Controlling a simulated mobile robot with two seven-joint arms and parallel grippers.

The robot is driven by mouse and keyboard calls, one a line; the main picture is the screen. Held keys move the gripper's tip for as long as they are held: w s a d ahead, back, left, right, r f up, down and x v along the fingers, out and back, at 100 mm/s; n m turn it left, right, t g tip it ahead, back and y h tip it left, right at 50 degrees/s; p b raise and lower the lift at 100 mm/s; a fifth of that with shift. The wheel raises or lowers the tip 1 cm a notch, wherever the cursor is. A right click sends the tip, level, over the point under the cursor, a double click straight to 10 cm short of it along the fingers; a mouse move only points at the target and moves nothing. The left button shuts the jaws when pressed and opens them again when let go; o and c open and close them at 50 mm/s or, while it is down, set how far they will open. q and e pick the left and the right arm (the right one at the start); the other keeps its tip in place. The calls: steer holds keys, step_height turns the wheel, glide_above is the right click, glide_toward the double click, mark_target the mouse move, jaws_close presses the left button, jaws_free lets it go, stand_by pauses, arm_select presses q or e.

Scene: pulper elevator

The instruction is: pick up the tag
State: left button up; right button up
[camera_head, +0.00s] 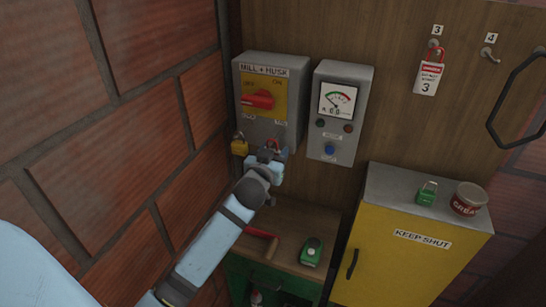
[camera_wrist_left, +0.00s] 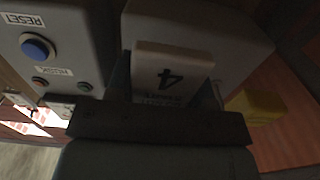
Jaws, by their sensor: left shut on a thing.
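A pale tag marked 4 (camera_wrist_left: 172,72) is between the fingers of my left gripper in the left wrist view. My left gripper (camera_head: 273,154) is shut on it, just below the MILL + HUSK switch box (camera_head: 286,115) in the head view. There the gripper hides most or all of the tag. Another tag, red and white and marked 3 (camera_head: 428,78), hangs from a hook at the upper right. The hook marked 4 (camera_head: 489,54) beside it is empty. My right gripper is not in view.
A yellow padlock (camera_head: 239,147) hangs left of my gripper. The grey meter box (camera_head: 329,146) is close on the right. A yellow KEEP SHUT cabinet (camera_head: 400,267) carries a green padlock (camera_head: 427,193) and a tin (camera_head: 468,199). A brick wall (camera_head: 150,130) borders the left.

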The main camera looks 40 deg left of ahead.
arm_select(q)
steer(key=r+b+v, duration=0.1)
steer(key=b+v, duration=0.4)
steer(key=v, duration=1.2)
steer(key=w+d+f+m+h, duration=0.2)
steer(key=w+d+f+h, duration=0.2)
steer(key=d+f, duration=0.4)
step_height(320, 180, down, 3)
steer(key=shift+w+d+r+m+t, duration=0.1)
steer(key=shift+w+d+m+t, duration=0.2)
steer(key=shift+m, duration=0.1)
